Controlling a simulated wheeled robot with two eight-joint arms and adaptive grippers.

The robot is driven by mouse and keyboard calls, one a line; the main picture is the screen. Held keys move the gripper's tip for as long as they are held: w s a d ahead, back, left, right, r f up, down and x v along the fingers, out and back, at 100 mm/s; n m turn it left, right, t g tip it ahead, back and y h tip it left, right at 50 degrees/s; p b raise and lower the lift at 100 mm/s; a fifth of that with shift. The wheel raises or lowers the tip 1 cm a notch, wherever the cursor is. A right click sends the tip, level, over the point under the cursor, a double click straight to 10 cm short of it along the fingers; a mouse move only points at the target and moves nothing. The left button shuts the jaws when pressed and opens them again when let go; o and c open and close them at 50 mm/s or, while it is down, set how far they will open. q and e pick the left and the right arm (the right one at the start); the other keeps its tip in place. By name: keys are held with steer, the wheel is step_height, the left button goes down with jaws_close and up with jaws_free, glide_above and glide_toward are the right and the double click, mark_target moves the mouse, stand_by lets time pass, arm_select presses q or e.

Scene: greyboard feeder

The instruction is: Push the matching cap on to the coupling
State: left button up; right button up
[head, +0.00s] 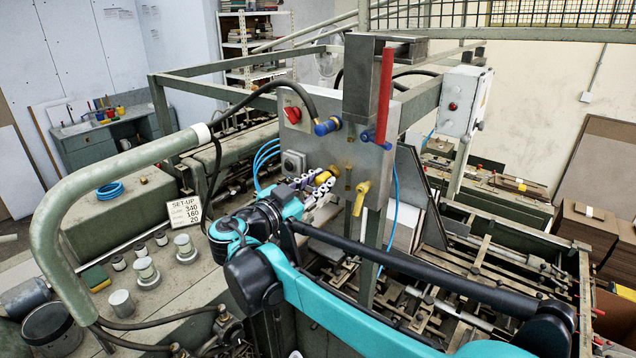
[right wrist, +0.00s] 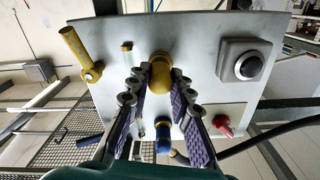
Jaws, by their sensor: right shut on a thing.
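My right gripper (head: 318,183) is at the grey metal panel (head: 312,150), its fingers closed around a yellow cap (head: 323,177). In the right wrist view the fingers (right wrist: 160,88) stand on both sides of the yellow cap (right wrist: 160,78), which lines up with a brass coupling (head: 334,170) on the panel. The cap appears to be at the coupling; I cannot tell whether it is fully seated. A blue fitting (head: 327,127) with a black hose sits higher on the panel and also shows in the right wrist view (right wrist: 163,137). My left gripper is out of view.
A yellow valve lever (head: 361,198) is right of the coupling. A red bar (head: 384,95) stands above. Several metal cylinders stand on the green bench, with a set-up card (head: 187,211).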

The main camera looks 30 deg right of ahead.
steer(key=shift+w+d, duration=0.15)
steer(key=shift+d, duration=0.2)
steer(key=o, duration=1)
steer(key=v, duration=1.2)
steer(key=shift+f, duration=0.15)
